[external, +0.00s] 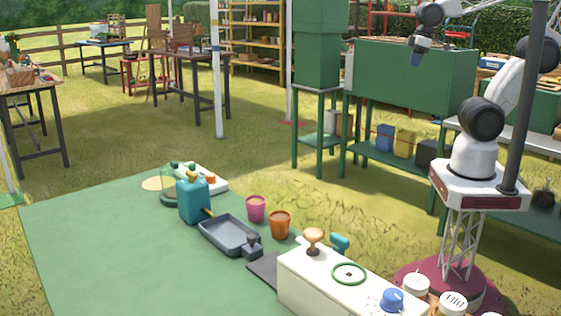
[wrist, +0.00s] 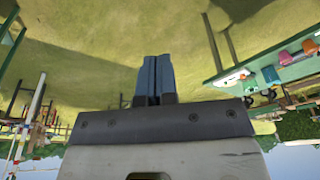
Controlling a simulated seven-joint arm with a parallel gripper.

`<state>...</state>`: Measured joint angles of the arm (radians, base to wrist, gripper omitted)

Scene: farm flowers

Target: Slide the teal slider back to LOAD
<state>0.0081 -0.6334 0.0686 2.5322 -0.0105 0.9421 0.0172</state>
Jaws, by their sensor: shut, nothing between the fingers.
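A teal handle (external: 340,243), which looks like the slider, stands at the back edge of the white box (external: 310,283) in the external view. Its track and any LOAD marking cannot be made out. My gripper (external: 416,60) is raised high at the upper right, far above and away from the box. Its blue fingers also show in the wrist view (wrist: 155,80), closed together with nothing between them. The slider cannot be made out in the wrist view.
The white box also carries a tan knob (external: 314,236), a green ring (external: 348,273) and a blue knob (external: 391,299). A grey tray (external: 230,236), a pink pot (external: 256,208) and an orange pot (external: 280,224) lie beyond it. A green cabinet (external: 412,85) stands behind my gripper.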

